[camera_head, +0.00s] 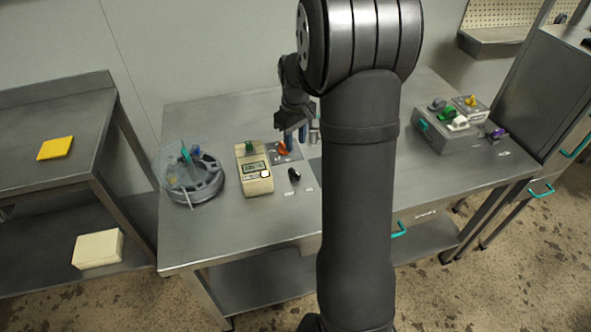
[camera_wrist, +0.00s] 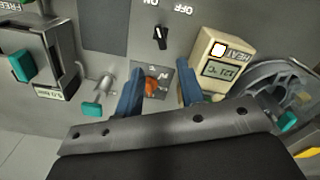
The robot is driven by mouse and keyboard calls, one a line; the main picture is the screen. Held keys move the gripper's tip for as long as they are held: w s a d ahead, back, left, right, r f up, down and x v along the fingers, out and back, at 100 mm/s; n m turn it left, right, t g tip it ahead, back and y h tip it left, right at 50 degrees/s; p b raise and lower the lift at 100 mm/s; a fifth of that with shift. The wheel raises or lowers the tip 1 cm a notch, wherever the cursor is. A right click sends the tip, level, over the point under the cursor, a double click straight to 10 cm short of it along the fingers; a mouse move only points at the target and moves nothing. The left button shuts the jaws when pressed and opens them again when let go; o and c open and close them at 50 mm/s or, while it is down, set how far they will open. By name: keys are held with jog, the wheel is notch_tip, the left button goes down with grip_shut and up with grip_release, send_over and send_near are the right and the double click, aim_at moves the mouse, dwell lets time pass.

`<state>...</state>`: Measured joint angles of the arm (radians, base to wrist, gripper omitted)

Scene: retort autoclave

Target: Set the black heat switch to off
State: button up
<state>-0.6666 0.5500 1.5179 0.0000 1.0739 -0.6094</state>
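The black heat switch (camera_wrist: 160,38) is a small dark knob with a pale mark, on the grey panel below the ON and OFF labels, which appear upside down in the wrist view. The pale mark seems to point toward the ON side, but it is small. In the head view the switch (camera_head: 294,175) stands right of the beige meter. My gripper (camera_wrist: 159,88) is open, its two blue fingers apart on either side of an orange knob (camera_wrist: 152,86). It does not visibly touch the switch. In the head view my gripper (camera_head: 294,135) is partly hidden by my arm.
A beige HEAT meter (camera_head: 254,168) with a display stands beside the switch. A round grey vessel (camera_head: 194,187) is left of it. A grey box (camera_head: 459,128) with several coloured knobs sits at the table's right. A valve with a teal handle (camera_wrist: 92,109) is near my fingers.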

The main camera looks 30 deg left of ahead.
aim_at(296, 172)
notch_tip(296, 172, down, 13)
jog(key=shift+r, duration=0.15)
grip_shut()
